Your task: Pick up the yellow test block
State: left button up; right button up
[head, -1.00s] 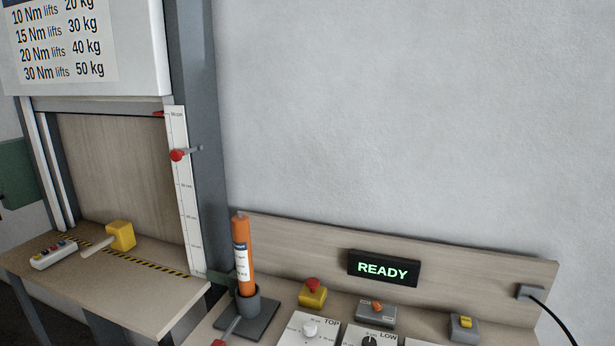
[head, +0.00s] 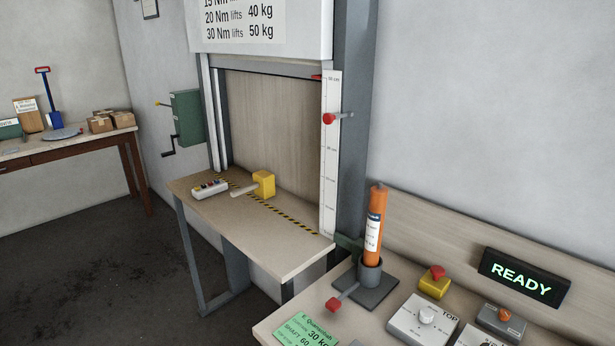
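The yellow test block (head: 264,184) sits on the small wooden table (head: 280,255) below the shutter opening. It is a yellow cube with a pale rod (head: 244,190) sticking out toward the left. It stands at the black and yellow striped line (head: 288,222), near the wooden panel behind. Neither of my grippers shows in the head view.
A white button box (head: 210,189) lies left of the block. At the right, a bench holds an orange cylinder (head: 375,220) in a grey stand, a control box (head: 422,318) and a READY display (head: 525,277). A back table with boxes (head: 110,121) stands far left. Dark floor (head: 90,265) is open at left.

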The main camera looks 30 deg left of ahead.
aim_at(263, 186)
jog(key=i+j+z, duration=0.15)
jog(key=j, duration=1.3)
jog(key=j+z, duration=0.2)
jog(key=j, duration=1.25)
